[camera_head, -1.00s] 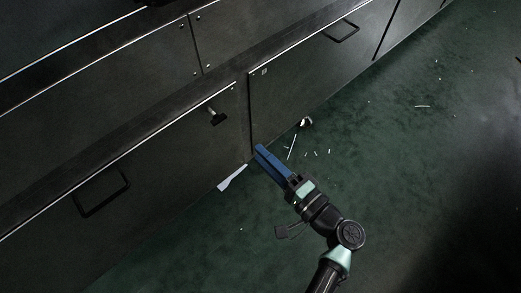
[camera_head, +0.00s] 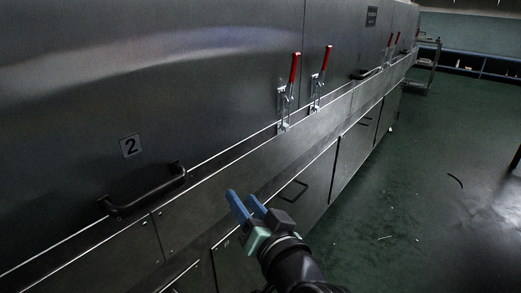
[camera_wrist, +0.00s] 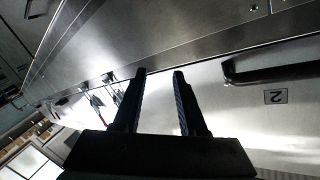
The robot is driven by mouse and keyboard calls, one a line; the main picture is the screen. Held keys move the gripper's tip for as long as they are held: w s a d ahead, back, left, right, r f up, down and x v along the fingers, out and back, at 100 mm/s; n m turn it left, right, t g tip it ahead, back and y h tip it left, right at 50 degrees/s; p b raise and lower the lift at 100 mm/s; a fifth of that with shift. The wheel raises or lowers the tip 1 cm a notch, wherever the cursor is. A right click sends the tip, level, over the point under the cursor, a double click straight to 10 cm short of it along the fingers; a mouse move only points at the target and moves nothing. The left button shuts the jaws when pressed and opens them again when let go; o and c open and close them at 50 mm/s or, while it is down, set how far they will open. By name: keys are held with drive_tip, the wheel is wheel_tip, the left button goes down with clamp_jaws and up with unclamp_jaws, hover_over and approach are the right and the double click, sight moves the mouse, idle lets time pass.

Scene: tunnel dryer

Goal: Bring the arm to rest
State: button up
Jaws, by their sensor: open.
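My gripper (camera_head: 243,204) has blue fingers that stand apart with nothing between them. In the head view it is at the lower middle, in front of the dryer's lower panels. In the wrist view the two dark fingers (camera_wrist: 160,75) are parted and empty, and a black handle shows to their right. My arm reaches up from the bottom edge of the head view.
The steel tunnel dryer (camera_head: 180,70) fills the left, with a black handle (camera_head: 145,190) beside a "2" label (camera_head: 130,146). Red-handled toggle clamps (camera_head: 294,70) stand along its ledge. A rack (camera_head: 428,65) stands far back. The green floor (camera_head: 440,180) at right is mostly clear, with small scraps.

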drive_tip(key=s+d+r+n+t+h+p, duration=0.1)
drive_tip(key=s+r+t, duration=0.15)
drive_tip(key=r, duration=0.75)
drive_tip(key=s+r+t+h+p, duration=0.1)
drive_tip(key=r+t+h, duration=0.15)
drive_tip(key=r, duration=0.85)
drive_tip(key=s+d+r+t+h+p, duration=0.15)
drive_tip(key=s+r+t, duration=0.25)
drive_tip(key=s+r, duration=0.45)
drive_tip(key=s+r+t+h+p, duration=0.25)
drive_tip(key=s+r, duration=0.35)
drive_tip(key=r, duration=0.5)
wheel_tip(320, 180, up, 36)
drive_tip(key=w+p, duration=0.1)
drive_tip(key=p, duration=3.4)
drive_tip(key=shift+f, duration=0.15)
drive_tip(key=shift+w+d+t, duration=0.1)
drive_tip(key=shift+t, duration=0.15)
